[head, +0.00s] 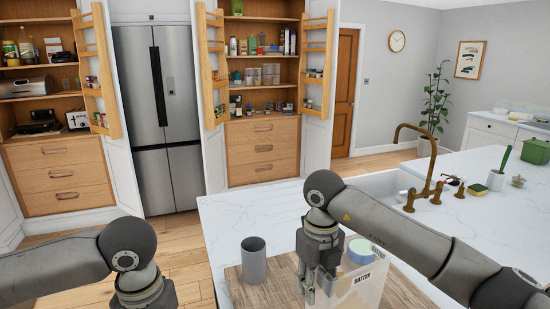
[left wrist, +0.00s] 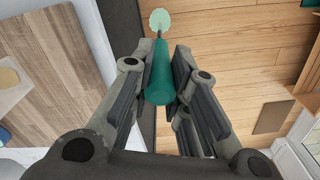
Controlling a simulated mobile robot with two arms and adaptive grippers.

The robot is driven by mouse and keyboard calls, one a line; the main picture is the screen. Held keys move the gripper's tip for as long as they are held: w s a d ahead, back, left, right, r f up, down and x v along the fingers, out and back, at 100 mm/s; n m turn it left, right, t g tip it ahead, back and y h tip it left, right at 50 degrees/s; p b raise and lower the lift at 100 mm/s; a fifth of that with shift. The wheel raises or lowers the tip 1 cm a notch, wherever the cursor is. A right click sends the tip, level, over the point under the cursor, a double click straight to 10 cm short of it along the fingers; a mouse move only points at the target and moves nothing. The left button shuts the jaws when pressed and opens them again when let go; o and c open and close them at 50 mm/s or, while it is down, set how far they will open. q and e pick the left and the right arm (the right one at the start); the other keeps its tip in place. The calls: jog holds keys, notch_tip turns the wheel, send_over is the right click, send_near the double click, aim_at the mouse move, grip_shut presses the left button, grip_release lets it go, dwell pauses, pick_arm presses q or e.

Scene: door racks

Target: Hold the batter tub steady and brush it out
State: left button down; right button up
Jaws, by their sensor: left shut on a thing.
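The batter tub (head: 371,286), pale with "BATTER" lettering, stands on a wooden board at the front of the white island. My right gripper (head: 317,291) points down at its left side and covers part of it. Whether its fingers touch or pinch the tub wall is unclear. My left gripper (left wrist: 161,95) is shut on the dark green handle of a brush (left wrist: 160,75), whose pale mint round end (left wrist: 160,20) sticks out beyond the fingers. In the head view, my left gripper's fingers and the brush are below the frame.
A grey cup (head: 253,260) stands left of my right gripper on the wooden board (head: 236,287). A round blue-green item (head: 360,251) is beside or behind the tub. A sink, brass tap (head: 420,170) and green pot (head: 535,151) are farther right. The island's middle is clear.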

notch_tip(320, 180, up, 12)
jog(key=shift+f, duration=0.1)
dwell(0.5)
